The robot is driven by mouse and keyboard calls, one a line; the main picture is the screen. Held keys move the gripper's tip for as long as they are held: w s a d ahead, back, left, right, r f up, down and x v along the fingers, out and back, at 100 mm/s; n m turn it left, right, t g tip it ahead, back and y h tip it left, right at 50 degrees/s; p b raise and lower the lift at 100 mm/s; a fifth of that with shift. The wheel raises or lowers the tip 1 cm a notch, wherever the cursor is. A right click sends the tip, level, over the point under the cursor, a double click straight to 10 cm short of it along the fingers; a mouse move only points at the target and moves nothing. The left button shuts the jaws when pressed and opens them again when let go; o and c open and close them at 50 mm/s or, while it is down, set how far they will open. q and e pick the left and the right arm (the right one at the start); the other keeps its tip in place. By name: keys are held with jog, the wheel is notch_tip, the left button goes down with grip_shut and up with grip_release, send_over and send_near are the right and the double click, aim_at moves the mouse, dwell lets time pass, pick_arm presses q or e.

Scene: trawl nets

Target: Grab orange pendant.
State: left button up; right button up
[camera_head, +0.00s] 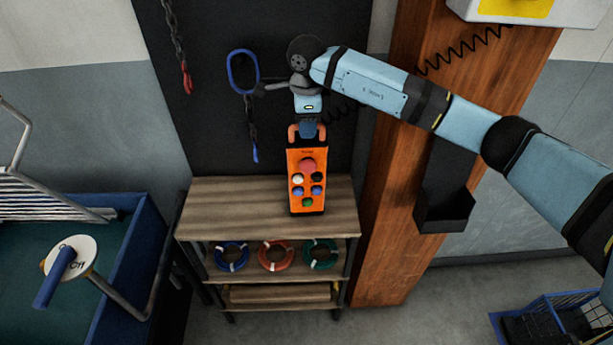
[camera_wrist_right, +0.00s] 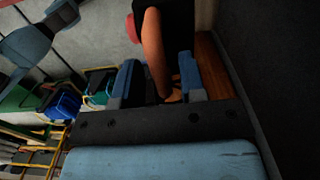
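The orange pendant (camera_head: 307,185) is a tall box with red, white, blue and green buttons and an orange loop handle on top. It is upright in front of the wooden shelf top; I cannot tell whether it rests there or hangs. My right gripper (camera_head: 308,128) points down at the handle. In the right wrist view, an orange strip of the pendant (camera_wrist_right: 155,55) lies between the blue fingers of the right gripper (camera_wrist_right: 161,80), close to the left one. Dark shapes fill the space toward the other finger, so the grip is unclear. My left gripper is out of view.
The wooden shelf (camera_head: 240,205) holds ring-shaped coils on its lower level. A coiled cable (camera_head: 460,48) runs past my arm toward a white box (camera_head: 520,10). A black holder (camera_head: 445,210) is on the wooden post (camera_head: 378,235). A blue bin (camera_head: 140,240) stands left.

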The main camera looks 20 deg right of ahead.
grip_shut()
jog(key=shift+r, duration=0.1)
dwell(1.1)
